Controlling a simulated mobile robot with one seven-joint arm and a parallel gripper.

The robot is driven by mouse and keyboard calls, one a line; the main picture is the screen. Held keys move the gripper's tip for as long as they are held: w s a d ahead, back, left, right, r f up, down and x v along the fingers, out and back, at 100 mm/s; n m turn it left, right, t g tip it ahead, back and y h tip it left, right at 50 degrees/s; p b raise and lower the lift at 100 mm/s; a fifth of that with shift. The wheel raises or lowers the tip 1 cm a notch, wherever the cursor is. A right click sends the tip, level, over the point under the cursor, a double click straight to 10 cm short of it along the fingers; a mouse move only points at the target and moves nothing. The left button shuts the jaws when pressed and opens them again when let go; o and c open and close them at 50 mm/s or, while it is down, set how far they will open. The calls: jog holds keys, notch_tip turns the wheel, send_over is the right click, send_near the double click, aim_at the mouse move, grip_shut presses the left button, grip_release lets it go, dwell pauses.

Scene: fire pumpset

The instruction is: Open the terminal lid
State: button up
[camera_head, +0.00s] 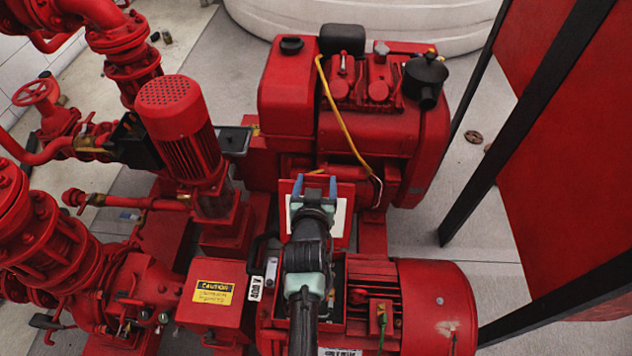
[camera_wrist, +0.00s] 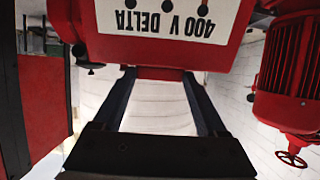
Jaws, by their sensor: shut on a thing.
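The terminal lid (camera_head: 342,222) is a red plate with a white panel on its inner face. In the head view it stands raised beyond the motor's terminal box, tilted back. In the wrist view the lid (camera_wrist: 228,58) fills the top, its white panel reading "400 V DELTA" upside down. My gripper (camera_head: 315,187), with blue fingertips, reaches over the box to the lid. In the wrist view the dark fingers sit on either side of a red part at the lid's edge, shut on it. My arm hides much of the lid and the open terminal box (camera_head: 338,290).
The red motor (camera_head: 435,310) lies at lower right. The engine (camera_head: 350,120) stands behind the lid. A vertical pump motor (camera_head: 182,130) and a caution-labelled box (camera_head: 213,293) are at left.

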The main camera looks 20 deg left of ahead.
jog(key=shift+s, duration=0.1)
grip_shut()
jog(key=shift+s+f+b, duration=0.1)
jog(key=shift+s+b, duration=0.15)
jog(key=shift+b, duration=0.05)
jog(key=shift+t, duration=0.6)
jog(key=v, duration=0.4)
jog(key=shift+s+d+f, duration=0.15)
jog(key=shift+s+f, duration=0.05)
jog(key=shift+s, duration=0.15)
jog(key=o, duration=1.6)
grip_release()
jog(key=shift+c, duration=0.2)
